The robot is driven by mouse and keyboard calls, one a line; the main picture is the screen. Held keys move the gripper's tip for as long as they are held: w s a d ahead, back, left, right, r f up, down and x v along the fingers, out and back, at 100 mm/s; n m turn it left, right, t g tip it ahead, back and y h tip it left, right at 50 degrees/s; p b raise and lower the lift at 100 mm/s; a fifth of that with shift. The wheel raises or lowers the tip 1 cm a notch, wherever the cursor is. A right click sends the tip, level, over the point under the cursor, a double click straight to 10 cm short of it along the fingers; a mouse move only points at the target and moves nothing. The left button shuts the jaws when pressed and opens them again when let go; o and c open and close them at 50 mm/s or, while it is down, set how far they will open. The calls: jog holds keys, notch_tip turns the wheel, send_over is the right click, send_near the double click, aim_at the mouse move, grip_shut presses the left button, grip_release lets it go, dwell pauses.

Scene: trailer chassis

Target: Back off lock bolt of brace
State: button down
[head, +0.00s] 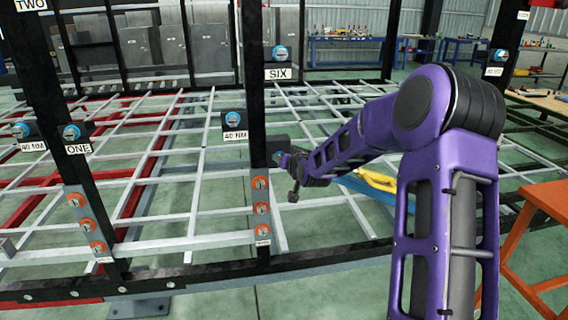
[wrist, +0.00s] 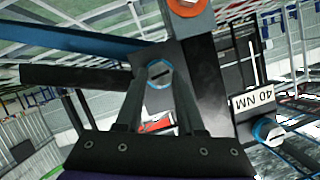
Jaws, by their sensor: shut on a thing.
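In the wrist view, my gripper's (wrist: 160,74) two dark fingers close in on a round, slotted grey bolt head (wrist: 158,76), one on each side. The bolt sits on a dark block next to a black post (wrist: 205,85). A dark bar (wrist: 75,76), which may be the brace, runs left from that block. In the head view, my gripper (head: 284,160) is at the right side of the middle black post (head: 251,115), by a small dark block.
An orange-ringed bolt (wrist: 187,5) and a blue-ringed bolt (wrist: 266,130) by a "40 NM" label (wrist: 252,99) are near the fingers. In the head view, several orange-ringed bolts (head: 260,183) line the post. An orange stand (head: 535,225) is at the right.

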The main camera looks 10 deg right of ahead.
jog(key=n+t+h, duration=0.1)
jog(key=n+h, duration=0.2)
jog(key=n, duration=0.3)
jog(key=a+n+t+h, duration=0.1)
jog(key=n+t+h, duration=0.1)
jog(key=n, duration=0.5)
jog(key=n+t+h, duration=0.1)
jog(key=n+h, duration=0.3)
jog(key=n, duration=0.3)
jog(key=shift+w+a+f+t, duration=0.15)
jog(key=shift+f+t, duration=0.15)
jog(key=shift+f, duration=0.1)
jog(key=shift+n, duration=0.3)
dwell(0.3)
jog(key=shift+r, duration=0.1)
jog(key=c, duration=0.5)
grip_release()
jog(key=shift+f, duration=0.2)
